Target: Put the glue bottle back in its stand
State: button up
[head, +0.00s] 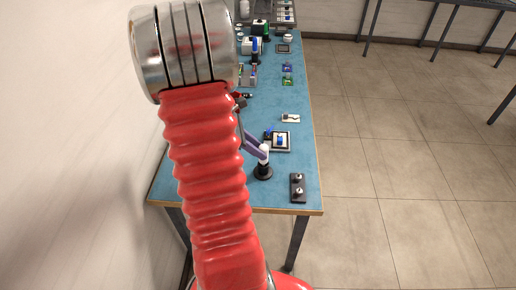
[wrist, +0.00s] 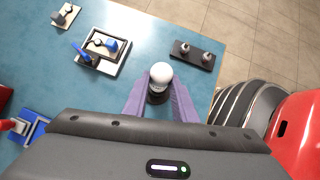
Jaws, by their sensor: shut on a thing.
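The glue bottle (wrist: 161,73) is white with a rounded top. It is between the two purple fingers of my gripper (wrist: 159,88), which is shut on it. In the head view the bottle (head: 264,150) looks upright, with my gripper (head: 260,151) reaching it from the upper left. The black round stand (head: 263,173) is directly under the bottle, near the table's front edge. In the wrist view, the stand (wrist: 157,97) is partly hidden by the bottle. I cannot tell whether the bottle is fully seated in it.
A black plate with two knobs (head: 298,188) lies right of the stand. A square tray with a blue-handled item (head: 280,141) is behind it. The blue table (head: 289,160) holds more parts farther back. My red arm hides the table's left side.

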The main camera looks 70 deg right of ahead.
jog(key=shift+f, duration=0.8)
jog(key=o, duration=1.1)
jog(key=v, duration=1.3)
jog(key=shift+w+r, duration=0.25)
jog(key=shift+w, duration=0.05)
jog(key=shift+a, duration=0.1)
